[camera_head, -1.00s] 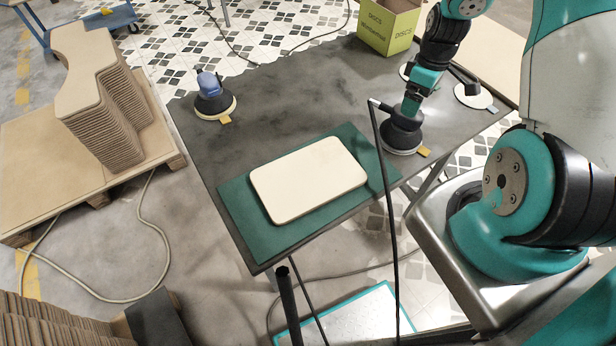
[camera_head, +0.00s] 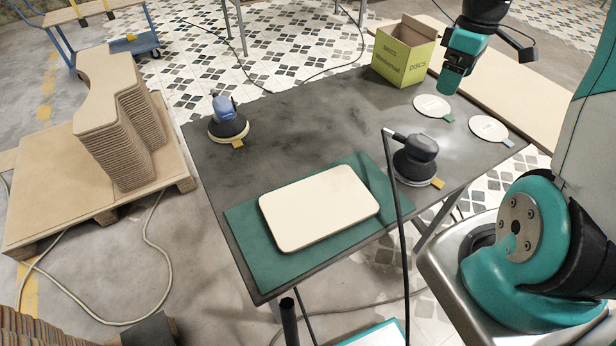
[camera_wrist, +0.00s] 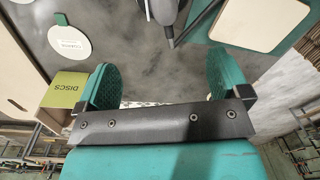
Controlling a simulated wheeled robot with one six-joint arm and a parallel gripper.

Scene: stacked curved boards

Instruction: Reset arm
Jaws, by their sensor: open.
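My gripper (camera_head: 453,84) is raised above the far right of the dark table (camera_head: 300,130), near the discs box. In the wrist view its two teal pads (camera_wrist: 160,86) stand wide apart with nothing between them. A black sander (camera_head: 415,158) with a cable stands on the table's right side, apart from my gripper. In the wrist view part of a dark tool (camera_wrist: 165,12) shows at the top. A pale rounded board (camera_head: 318,208) lies on a green mat (camera_head: 262,262) at the table's front.
A blue sander (camera_head: 227,118) stands at the table's left. Two round discs (camera_head: 431,104) (camera_head: 488,127) lie at the right by a green DISCS box (camera_head: 388,60). Curved boards (camera_head: 120,115) are stacked on a pallet (camera_head: 40,205) at the left. The table's middle is clear.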

